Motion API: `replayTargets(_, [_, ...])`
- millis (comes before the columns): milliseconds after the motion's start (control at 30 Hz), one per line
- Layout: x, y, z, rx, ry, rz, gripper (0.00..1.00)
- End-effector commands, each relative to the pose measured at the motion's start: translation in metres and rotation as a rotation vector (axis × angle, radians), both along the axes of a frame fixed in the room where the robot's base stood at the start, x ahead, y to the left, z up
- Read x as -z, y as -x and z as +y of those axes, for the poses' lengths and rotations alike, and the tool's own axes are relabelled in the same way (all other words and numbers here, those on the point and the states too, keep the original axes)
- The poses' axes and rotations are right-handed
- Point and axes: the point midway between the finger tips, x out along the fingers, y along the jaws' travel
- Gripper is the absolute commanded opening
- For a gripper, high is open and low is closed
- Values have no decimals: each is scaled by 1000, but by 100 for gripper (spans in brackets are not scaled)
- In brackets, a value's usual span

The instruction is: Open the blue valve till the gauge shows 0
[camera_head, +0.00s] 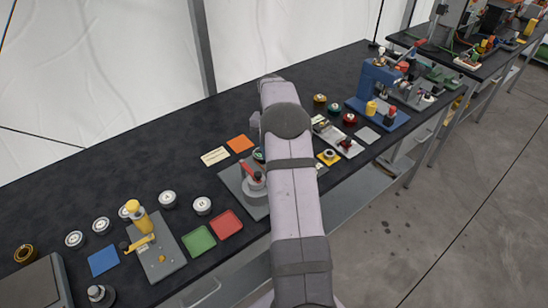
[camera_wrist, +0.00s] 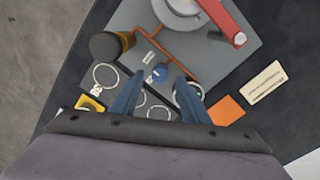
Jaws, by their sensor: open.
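In the wrist view a small blue knob (camera_wrist: 160,74), the likely blue valve, sits on the grey plate (camera_wrist: 258,62) beside an orange-brown line. My gripper (camera_wrist: 160,77) is open, its two fingers apart on either side of the knob in the picture. I cannot tell how far above it they are, and no contact shows. A round dial with a green edge (camera_wrist: 201,88), partly hidden by the right finger, may be the gauge; its reading is not legible. In the head view my own arm hides the knob and the gripper.
A red lever (camera_wrist: 222,18) stands on the same plate; it also shows in the head view (camera_head: 250,169). A dark cylinder (camera_wrist: 106,46) is left of the knob. An orange square (camera_wrist: 227,109) and a cream label card (camera_wrist: 264,82) lie beside the plate.

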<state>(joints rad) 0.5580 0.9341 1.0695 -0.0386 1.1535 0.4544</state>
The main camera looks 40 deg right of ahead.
Motion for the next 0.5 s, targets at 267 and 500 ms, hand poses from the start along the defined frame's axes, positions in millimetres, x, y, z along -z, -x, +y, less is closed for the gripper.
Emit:
replayTargets(267, [-38, -2, 1, 0, 3, -4, 41])
replayTargets(500, [-57, -2, 1, 0, 2, -2, 41])
